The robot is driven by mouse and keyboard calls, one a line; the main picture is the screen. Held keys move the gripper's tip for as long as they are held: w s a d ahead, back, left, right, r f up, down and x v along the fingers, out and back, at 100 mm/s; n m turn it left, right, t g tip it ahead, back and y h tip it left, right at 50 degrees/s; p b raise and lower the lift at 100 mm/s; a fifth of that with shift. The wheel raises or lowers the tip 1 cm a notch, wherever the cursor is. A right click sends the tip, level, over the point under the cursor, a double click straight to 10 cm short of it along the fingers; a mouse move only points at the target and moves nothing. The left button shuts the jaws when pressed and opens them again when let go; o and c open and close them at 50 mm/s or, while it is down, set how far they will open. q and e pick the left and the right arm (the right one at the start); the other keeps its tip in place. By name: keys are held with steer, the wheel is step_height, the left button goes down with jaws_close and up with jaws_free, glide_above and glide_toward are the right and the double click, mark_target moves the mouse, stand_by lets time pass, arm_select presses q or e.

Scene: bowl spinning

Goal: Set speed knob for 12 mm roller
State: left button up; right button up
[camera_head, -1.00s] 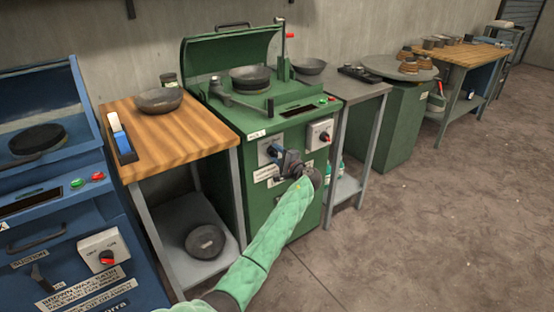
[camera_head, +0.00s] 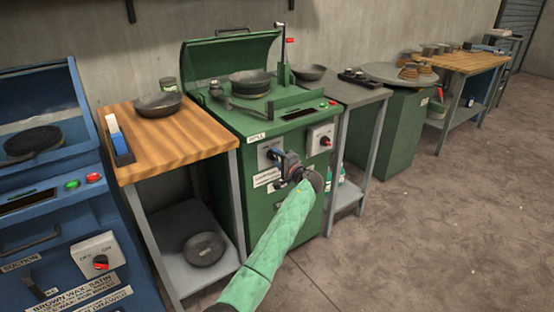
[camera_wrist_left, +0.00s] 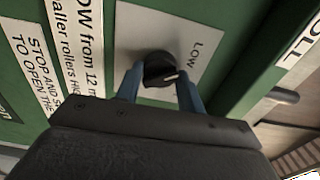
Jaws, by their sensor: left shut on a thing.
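The green machine (camera_head: 290,190) stands in the middle of the head view, with a light plate (camera_head: 264,160) on its front. My left gripper (camera_head: 276,155) is at this plate. In the left wrist view, the dark round speed knob (camera_wrist_left: 158,70) sits on the light plate (camera_wrist_left: 130,35), with a pale mark on its lower right part. The word LOW shows right of it. My left gripper's blue fingers (camera_wrist_left: 158,85) are shut on the knob, one on each side. A label (camera_wrist_left: 80,50) beside it reads partly "OW from 12 m". My right gripper is not in view.
A second switch box (camera_head: 320,138) with a red knob is right of my gripper. A wooden-topped table (camera_head: 185,140) with a bowl stands left, and a blue machine (camera_head: 50,220) beyond it. A grey side table (camera_head: 350,95) stands right. The floor at the right is clear.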

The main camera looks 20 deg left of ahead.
arm_select(q)
steer(key=o, duration=1)
steer(key=shift+c, duration=0.2)
steer(key=v, duration=0.7)
steer(key=shift+s+d, duration=0.25)
steer(key=shift+d, duration=0.1)
steer(key=shift+f, duration=0.1)
